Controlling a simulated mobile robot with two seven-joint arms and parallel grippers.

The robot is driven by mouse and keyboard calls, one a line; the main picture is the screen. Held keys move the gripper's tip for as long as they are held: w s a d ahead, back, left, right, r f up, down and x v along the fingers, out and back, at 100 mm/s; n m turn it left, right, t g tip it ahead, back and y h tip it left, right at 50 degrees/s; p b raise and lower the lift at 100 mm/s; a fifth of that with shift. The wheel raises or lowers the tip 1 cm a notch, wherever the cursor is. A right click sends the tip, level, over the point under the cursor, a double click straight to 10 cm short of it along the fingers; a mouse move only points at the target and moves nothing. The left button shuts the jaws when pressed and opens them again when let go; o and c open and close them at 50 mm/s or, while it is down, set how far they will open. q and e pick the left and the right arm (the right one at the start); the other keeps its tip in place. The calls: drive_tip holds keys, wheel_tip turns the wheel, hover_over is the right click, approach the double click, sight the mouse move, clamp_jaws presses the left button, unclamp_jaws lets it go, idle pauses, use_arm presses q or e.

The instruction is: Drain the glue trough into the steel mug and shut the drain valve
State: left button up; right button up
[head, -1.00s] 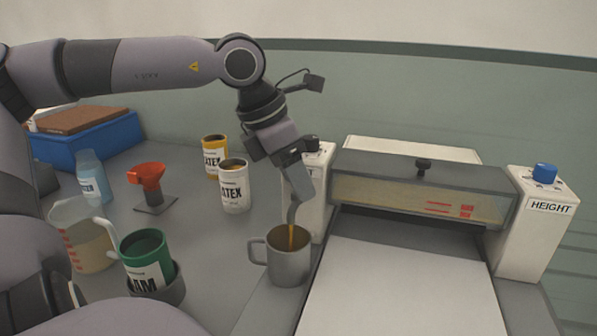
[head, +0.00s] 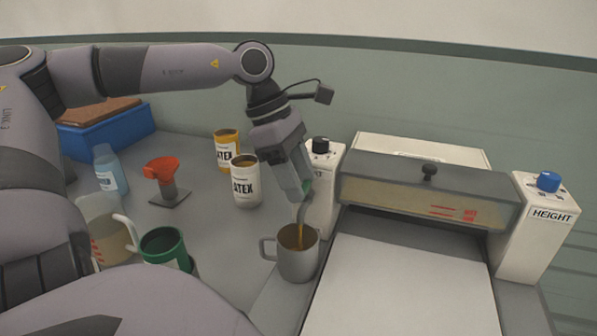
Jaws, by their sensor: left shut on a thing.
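The steel mug (head: 297,262) stands upright at the left front of the glue trough (head: 400,190), its handle to the left. A thin amber stream of glue (head: 300,236) falls from the grey drain spout (head: 304,212) into the mug. The trough has a clear front with amber glue and red marks showing behind it. My left gripper (head: 300,188) points down just above the spout, shut on the drain valve there; its fingers hide most of the valve. My right gripper is out of view.
A white LATEX can (head: 246,187), a yellow can (head: 226,144) and a red funnel on a stand (head: 160,172) are left of my gripper. Blue-knobbed HEIGHT post (head: 534,235) is at right.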

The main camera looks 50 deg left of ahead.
use_arm(q)
drive_tip(key=shift+r, duration=0.1)
idle(0.3)
drive_tip(key=o, duration=1)
drive_tip(key=shift+o, duration=0.2)
